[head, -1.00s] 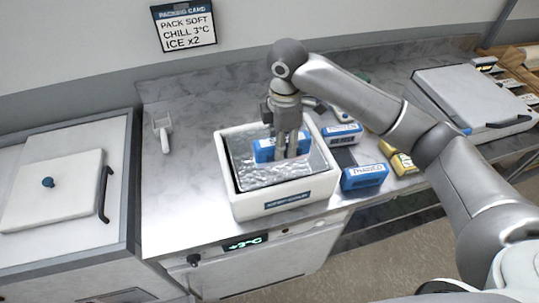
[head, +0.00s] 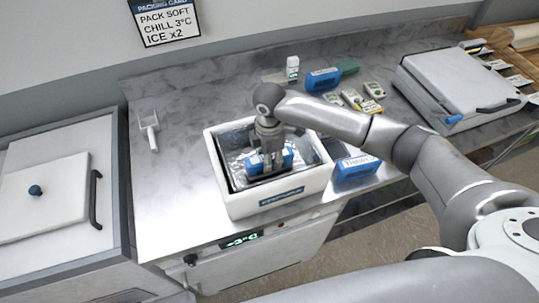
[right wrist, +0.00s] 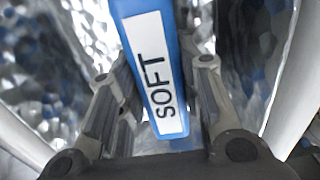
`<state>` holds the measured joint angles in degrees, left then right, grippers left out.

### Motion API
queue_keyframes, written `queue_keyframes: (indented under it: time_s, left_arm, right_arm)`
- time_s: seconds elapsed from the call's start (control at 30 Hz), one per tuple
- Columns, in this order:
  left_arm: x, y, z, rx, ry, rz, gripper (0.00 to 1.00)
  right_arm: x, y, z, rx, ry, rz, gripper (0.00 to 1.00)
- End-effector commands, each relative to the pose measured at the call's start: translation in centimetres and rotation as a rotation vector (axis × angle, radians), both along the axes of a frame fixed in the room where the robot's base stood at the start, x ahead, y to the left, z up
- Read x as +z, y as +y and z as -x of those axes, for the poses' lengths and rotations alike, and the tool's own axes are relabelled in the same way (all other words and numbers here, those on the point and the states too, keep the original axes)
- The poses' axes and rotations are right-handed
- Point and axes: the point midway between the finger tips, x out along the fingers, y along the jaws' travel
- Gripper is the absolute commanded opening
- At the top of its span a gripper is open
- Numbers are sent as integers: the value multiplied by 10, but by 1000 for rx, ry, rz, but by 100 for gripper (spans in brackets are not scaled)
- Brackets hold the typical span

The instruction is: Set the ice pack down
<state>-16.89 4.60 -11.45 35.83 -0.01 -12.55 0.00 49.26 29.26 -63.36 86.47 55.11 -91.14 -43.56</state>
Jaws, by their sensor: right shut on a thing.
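The ice pack is blue with a white label; it shows in the head view (head: 286,158), and the label reads SOFT in the right wrist view (right wrist: 158,72). My right gripper (head: 268,168) is shut on it, with one finger on each side in the right wrist view (right wrist: 155,100). The pack is down inside the white cooler box (head: 255,207), which has a silvery foil lining. I cannot tell whether the pack touches the bottom. My left gripper is not in view.
A second blue pack (head: 357,168) lies just right of the box. Another blue pack (head: 322,80), a white bottle (head: 292,68) and several small devices (head: 374,90) are behind. A scoop (head: 149,128) lies at left. A lidded case (head: 455,85) stands at right.

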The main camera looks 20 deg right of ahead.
Motion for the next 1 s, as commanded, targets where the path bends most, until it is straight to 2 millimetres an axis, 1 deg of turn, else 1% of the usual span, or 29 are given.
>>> queue_keyframes:
  time_s: [0.03,0.1,0.17,0.3,0.33,0.47,0.5,0.8,0.9,1.0]
  left_arm:
    - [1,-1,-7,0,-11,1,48]
    - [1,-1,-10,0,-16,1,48]
    - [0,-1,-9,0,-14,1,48]
    - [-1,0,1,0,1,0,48]
    - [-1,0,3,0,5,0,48]
    - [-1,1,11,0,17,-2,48]
    - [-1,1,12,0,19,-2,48]
    - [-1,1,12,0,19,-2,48]
    - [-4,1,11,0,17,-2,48]
    - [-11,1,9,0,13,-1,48]
  right_arm:
    - [0,0,-1,1,-2,-1,0]
    - [0,0,-1,1,-2,-1,0]
    - [1,0,-1,1,-2,-1,0]
    - [-2,0,0,0,-1,-1,0]
    - [-3,0,0,0,-1,0,36]
    - [-2,0,0,0,-1,0,53]
    - [-2,0,0,0,-1,0,55]
    - [-1,0,0,0,-1,0,55]
    - [5,0,-1,0,-2,0,55]
    - [19,0,-1,1,-5,0,55]
